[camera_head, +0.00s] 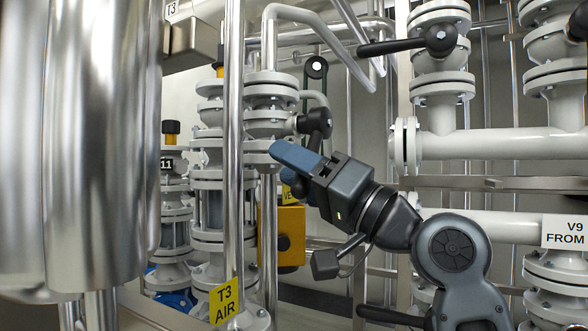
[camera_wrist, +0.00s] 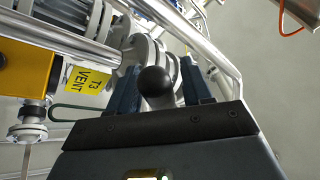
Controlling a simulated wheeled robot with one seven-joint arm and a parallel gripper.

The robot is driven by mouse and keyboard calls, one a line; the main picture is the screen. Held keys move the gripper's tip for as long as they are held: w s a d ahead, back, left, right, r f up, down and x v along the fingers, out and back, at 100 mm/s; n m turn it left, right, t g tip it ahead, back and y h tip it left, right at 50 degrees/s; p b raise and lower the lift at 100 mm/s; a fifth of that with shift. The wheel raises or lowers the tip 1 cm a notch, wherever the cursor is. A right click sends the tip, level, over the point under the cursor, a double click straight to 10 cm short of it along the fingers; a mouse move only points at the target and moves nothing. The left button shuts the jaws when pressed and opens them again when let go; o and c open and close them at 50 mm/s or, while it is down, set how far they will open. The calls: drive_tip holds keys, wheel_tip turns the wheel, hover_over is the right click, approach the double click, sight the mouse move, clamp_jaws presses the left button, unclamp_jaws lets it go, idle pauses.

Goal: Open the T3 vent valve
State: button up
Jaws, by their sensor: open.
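The T3 vent valve has a white flanged body (camera_head: 268,105) and a black handle (camera_head: 316,122) in the head view. A yellow tag, partly hidden by my gripper, shows near it, and in the wrist view the tag (camera_wrist: 88,75) reads "T3 VENT". My gripper (camera_head: 285,155) has blue fingers and reaches in just below the handle. In the wrist view my gripper (camera_wrist: 160,78) is open, with a finger on each side of the round black handle knob (camera_wrist: 155,82). Contact between the fingers and the knob cannot be told.
A vertical steel pipe (camera_head: 233,150) and a yellow "T3 AIR" tag (camera_head: 225,302) stand left of my gripper. A yellow box (camera_head: 290,238) hangs below it. A large steel cylinder (camera_head: 100,130) fills the left. White flanged pipes (camera_head: 490,143) run at the right.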

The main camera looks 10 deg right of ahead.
drive_tip(key=v, duration=0.7)
drive_tip(key=shift+s+d+f, duration=0.2)
drive_tip(key=shift+d, duration=0.1)
